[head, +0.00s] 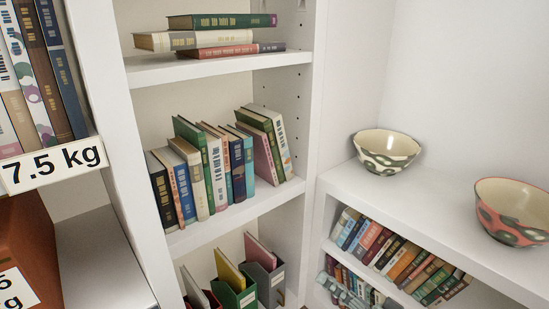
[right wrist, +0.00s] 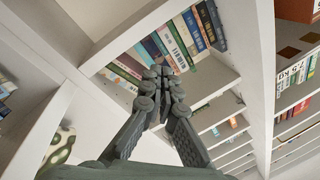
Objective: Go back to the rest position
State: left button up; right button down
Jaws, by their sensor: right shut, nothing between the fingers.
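My right gripper (right wrist: 164,78) fills the middle of the right wrist view, its two grey fingers meeting at the tips with nothing between them. It is seen against a white bookcase with a row of books (right wrist: 186,40). In the head view a small grey-green part, which seems to be my right gripper (head: 345,286), shows low in front of the lower right bookshelf. Whether it touches the shelf cannot be told. My left gripper is in neither view.
White shelves (head: 205,234) hold upright books (head: 217,165) and lying books (head: 222,40). Two patterned bowls, one cream (head: 385,150) and one reddish (head: 515,208), stand on the right ledge (head: 420,205). An orange-brown box (head: 28,245) and a "7.5 kg" label (head: 50,165) are at left.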

jog(key=d+f+g+h, duration=0.1)
jog(key=d+f+h, duration=0.6)
jog(key=d, duration=0.3)
jog(key=d+f+h, duration=0.8)
jog(key=d, duration=0.3)
jog(key=s+d+f+n+g+h, duration=0.2)
jog(key=s+d+f+g, duration=0.3)
jog(key=s, duration=0.4)
jog(key=s+d+f+n+g+h, duration=0.1)
jog(key=s+d+f+g+h, duration=0.2)
jog(key=s+d, duration=0.5)
jog(key=s+a+f+m+y, duration=0.1)
jog(key=a+f+y, duration=0.1)
jog(key=a, duration=0.7)
jog(key=s+a+f+m+g+y, duration=0.1)
jog(key=a+f+y, duration=0.1)
jog(key=a, duration=0.7)
jog(key=shift+s+a+f, duration=0.2)
jog(key=shift+s+a, duration=0.05)
